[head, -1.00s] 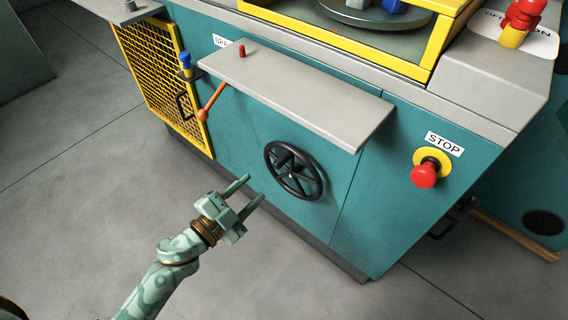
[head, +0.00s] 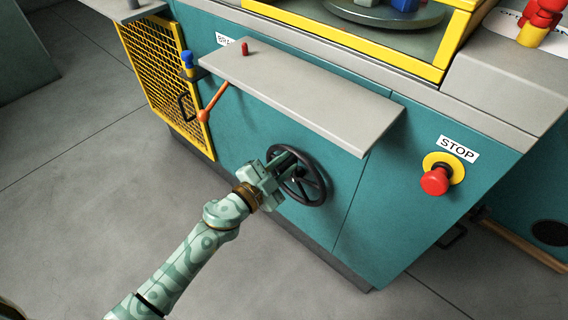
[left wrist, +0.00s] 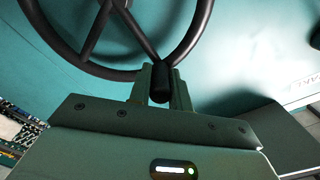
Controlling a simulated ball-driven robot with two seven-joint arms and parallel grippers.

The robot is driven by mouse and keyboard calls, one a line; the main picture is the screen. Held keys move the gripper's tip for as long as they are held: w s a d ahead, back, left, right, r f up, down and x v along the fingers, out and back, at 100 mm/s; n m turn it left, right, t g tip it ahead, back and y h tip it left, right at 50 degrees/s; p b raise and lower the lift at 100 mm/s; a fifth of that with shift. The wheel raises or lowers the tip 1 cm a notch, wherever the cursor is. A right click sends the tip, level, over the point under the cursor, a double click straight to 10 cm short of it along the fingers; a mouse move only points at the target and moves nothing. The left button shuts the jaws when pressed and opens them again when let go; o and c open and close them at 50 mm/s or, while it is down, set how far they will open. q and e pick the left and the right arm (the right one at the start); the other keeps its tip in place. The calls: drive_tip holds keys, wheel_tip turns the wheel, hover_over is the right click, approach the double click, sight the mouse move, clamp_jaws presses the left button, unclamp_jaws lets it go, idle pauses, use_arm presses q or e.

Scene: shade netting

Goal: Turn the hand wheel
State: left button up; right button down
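The hand wheel (head: 322,187) is black with spokes, upright on the teal front of the machine. In the left wrist view, its rim and spokes (left wrist: 90,66) fill the upper left, and a short black handle (left wrist: 160,88) sticks out towards me. My left gripper (head: 287,163) is at the upper left part of the wheel. In the left wrist view, its two fingers (left wrist: 162,78) stand close on both sides of the handle, shut on it. My right gripper is in neither view.
A grey shelf (head: 300,95) juts out above the wheel. An orange lever (head: 212,102) is to its upper left, beside a yellow mesh guard (head: 160,75). A red stop button (head: 436,181) is to the right. The floor (head: 90,200) on the left is clear.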

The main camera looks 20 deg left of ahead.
use_arm(q)
clamp_jaws()
